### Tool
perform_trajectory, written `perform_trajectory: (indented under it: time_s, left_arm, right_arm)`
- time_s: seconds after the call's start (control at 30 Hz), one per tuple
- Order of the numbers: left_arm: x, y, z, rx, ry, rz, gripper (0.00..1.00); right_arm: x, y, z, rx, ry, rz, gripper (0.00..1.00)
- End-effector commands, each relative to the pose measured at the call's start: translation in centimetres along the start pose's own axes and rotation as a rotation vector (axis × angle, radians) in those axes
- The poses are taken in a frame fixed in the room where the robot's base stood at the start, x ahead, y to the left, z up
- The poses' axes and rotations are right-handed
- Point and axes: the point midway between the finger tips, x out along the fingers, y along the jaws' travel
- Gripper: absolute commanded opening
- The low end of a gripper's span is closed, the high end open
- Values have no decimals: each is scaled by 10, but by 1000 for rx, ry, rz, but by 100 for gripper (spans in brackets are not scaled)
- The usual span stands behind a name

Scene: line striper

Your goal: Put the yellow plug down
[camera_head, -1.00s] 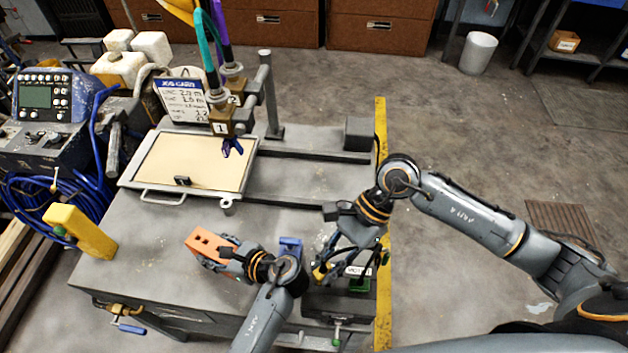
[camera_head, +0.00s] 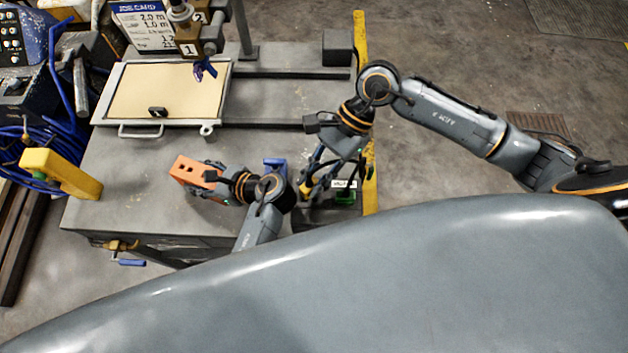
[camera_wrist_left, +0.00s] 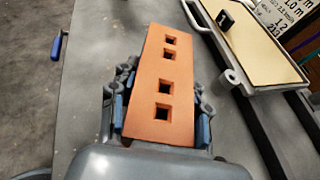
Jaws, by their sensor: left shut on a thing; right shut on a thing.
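My right gripper (camera_head: 313,177) reaches down over the front right of the grey table (camera_head: 130,170). It is shut on a small yellow piece (camera_head: 306,187), which appears to be the yellow plug. The plug is partly hidden by the fingers, and I cannot tell whether it touches anything below. My left gripper (camera_head: 205,178) is shut on an orange block (camera_head: 190,171) with a row of square holes. The block also shows in the left wrist view (camera_wrist_left: 157,85), between the blue-padded fingers.
A dark fixture with a green part (camera_head: 345,197) and white label stands beside the right gripper. A blue part (camera_head: 275,167) stands between the arms. A framed beige panel (camera_head: 165,90) lies behind; a yellow block (camera_head: 60,172) stands left. Table between it and the orange block is clear.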

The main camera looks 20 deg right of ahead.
Motion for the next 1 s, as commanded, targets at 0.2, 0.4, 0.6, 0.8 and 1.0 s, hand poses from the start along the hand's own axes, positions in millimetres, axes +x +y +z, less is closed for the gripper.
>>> perform_trajectory:
  time_s: [0.2,0.4,0.6,0.8,1.0]
  left_arm:
    - [0,0,0,1,1,0,0]
    - [0,0,0,1,1,0,0]
    - [0,0,0,1,1,0,0]
    - [0,0,0,1,1,0,0]
    - [0,0,0,1,1,0,0]
  right_arm:
    - [21,0,-17,1,-1,2,0]
    - [20,0,-17,0,0,1,0]
    - [23,0,-19,-1,0,1,32]
    - [23,0,-19,0,0,1,42]
    - [21,0,-17,0,0,1,42]
